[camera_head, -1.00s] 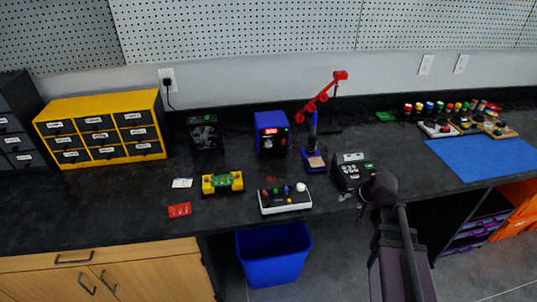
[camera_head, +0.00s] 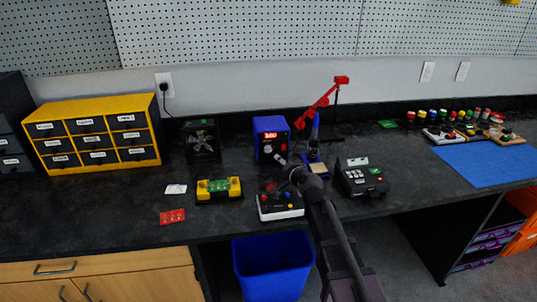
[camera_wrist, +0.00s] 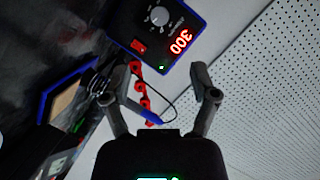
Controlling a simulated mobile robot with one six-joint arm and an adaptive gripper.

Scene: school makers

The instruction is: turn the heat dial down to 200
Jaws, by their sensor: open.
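The blue soldering station (camera_head: 271,137) stands on the black bench, with a red lit display on its dark front. In the wrist view its front panel (camera_wrist: 150,35) is at the top, turned, and the red display (camera_wrist: 179,41) reads 300. The grey round heat dial (camera_wrist: 159,16) shows beside the display, with a red switch (camera_wrist: 138,47) below it. My gripper (camera_wrist: 170,80) is open and empty, its fingers spread below the panel in that view. In the head view my gripper (camera_head: 283,159) is just in front of the station, apparently not touching the dial.
The soldering iron stand (camera_head: 315,163) is right of the station, with a red jointed arm (camera_head: 322,102) behind. A white-based button box (camera_head: 281,212) lies partly under my arm. A yellow holder (camera_head: 219,190) and a dark keypad box (camera_head: 361,179) flank it.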

